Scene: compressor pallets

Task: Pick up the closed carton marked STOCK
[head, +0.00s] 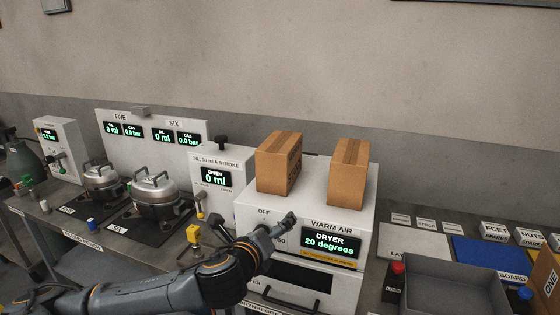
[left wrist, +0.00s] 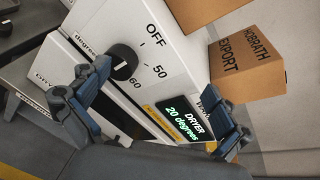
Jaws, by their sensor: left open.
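Two closed brown cartons stand upright on the white dryer (head: 256,214): a left carton (head: 270,165) and a right carton (head: 348,178). Dark marks on the left carton's side are too small to read, and I see no word STOCK. In the left wrist view, one carton (left wrist: 245,70) reads HOBRATH EXPORT; another carton (left wrist: 205,8) is cut off at the top edge. My left gripper (head: 287,222) is in front of the dryer, below the cartons. The left wrist view shows its fingers (left wrist: 165,100) wide apart and empty. My right gripper is out of view.
The dryer's dark knob (left wrist: 124,62) is close to one left finger. The dryer display (head: 330,242) reads 20 degrees. A pump unit (head: 215,170) and two pots (head: 155,190) stand to the left. A grey tray (head: 440,265) and blue mat (head: 485,252) lie right.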

